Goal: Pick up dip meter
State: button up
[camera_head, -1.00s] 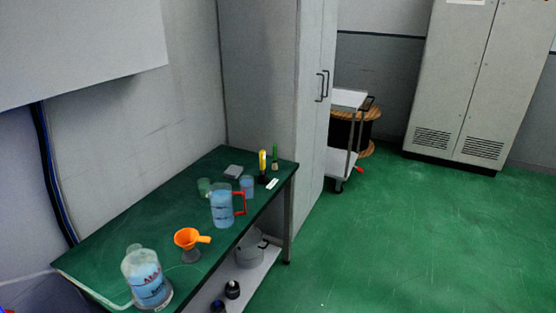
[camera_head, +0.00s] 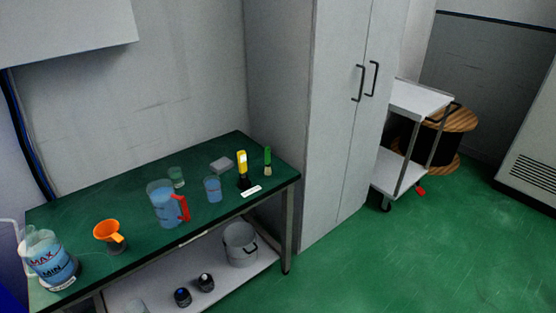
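A yellow and black hand-held tool (camera_head: 242,168) stands upright near the right end of the green table (camera_head: 205,230). A small white label or strip (camera_head: 252,191) lies in front of it. A slim green tool with a pale lower end (camera_head: 267,161) stands just to its right. Either upright tool could be the dip meter; I cannot tell which from this view. My gripper is not in view.
Left of the tools are a grey block (camera_head: 221,165), blue-filled beakers, a red-handled jug (camera_head: 165,205), an orange funnel (camera_head: 108,235) and a large container (camera_head: 50,260). A tall cabinet (camera_head: 335,130) adjoins the table's right end. Green floor (camera_head: 400,260) lies open at right.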

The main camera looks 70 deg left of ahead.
aim_at(242, 166)
jog(key=i, duration=0.3)
jog(key=u, duration=4.15)
jog(key=i, duration=0.55)
jog(key=u, duration=0.15)
